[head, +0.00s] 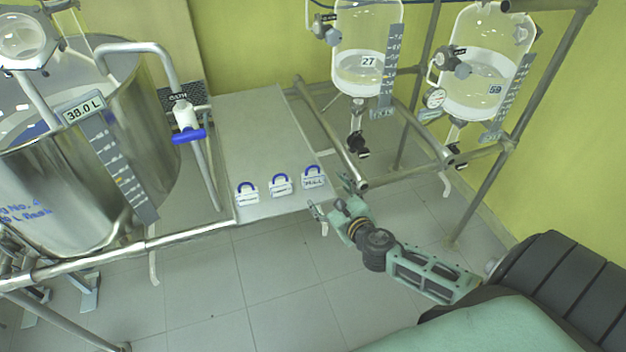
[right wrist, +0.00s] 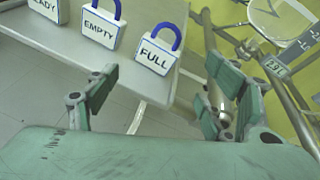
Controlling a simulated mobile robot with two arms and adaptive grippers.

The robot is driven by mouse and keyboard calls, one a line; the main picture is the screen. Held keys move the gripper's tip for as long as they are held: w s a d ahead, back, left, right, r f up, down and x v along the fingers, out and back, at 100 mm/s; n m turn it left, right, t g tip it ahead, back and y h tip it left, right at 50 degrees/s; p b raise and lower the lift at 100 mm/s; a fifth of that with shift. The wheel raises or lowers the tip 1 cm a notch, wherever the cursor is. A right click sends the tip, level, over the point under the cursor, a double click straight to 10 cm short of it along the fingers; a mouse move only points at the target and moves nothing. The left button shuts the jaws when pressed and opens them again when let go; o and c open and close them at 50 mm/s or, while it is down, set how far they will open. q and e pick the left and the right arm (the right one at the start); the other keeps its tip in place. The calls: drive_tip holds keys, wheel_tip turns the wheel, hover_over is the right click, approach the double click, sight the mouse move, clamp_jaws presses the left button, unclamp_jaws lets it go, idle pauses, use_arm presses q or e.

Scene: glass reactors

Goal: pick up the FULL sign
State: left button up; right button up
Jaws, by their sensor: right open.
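The FULL sign (right wrist: 155,55) is a white padlock-shaped block with a blue shackle. In the right wrist view it stands upright near the table edge, beyond the gap between my fingers. In the head view it is the rightmost of three signs (head: 314,178), though its lettering is hard to read there. My right gripper (head: 330,197) is open and empty just off the table's right front corner, close to the sign and apart from it. Its spread fingers also show in the right wrist view (right wrist: 160,72). My left gripper is not in view.
The EMPTY sign (right wrist: 99,30) and READY sign (right wrist: 47,8) stand left of FULL on the grey table (head: 255,130). A metal rail (head: 130,242) runs along the front. Glass vessels (head: 365,75) hang at the back right; a steel tank (head: 60,180) stands left.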

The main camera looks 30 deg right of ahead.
sight(314, 180)
drive_tip(key=x, duration=0.7)
drive_tip(key=shift+w+a, duration=0.25)
drive_tip(key=shift+w, duration=0.25)
drive_tip(key=shift+r, duration=0.1)
drive_tip(key=shift+s, duration=0.1)
drive_tip(key=c, duration=1.2)
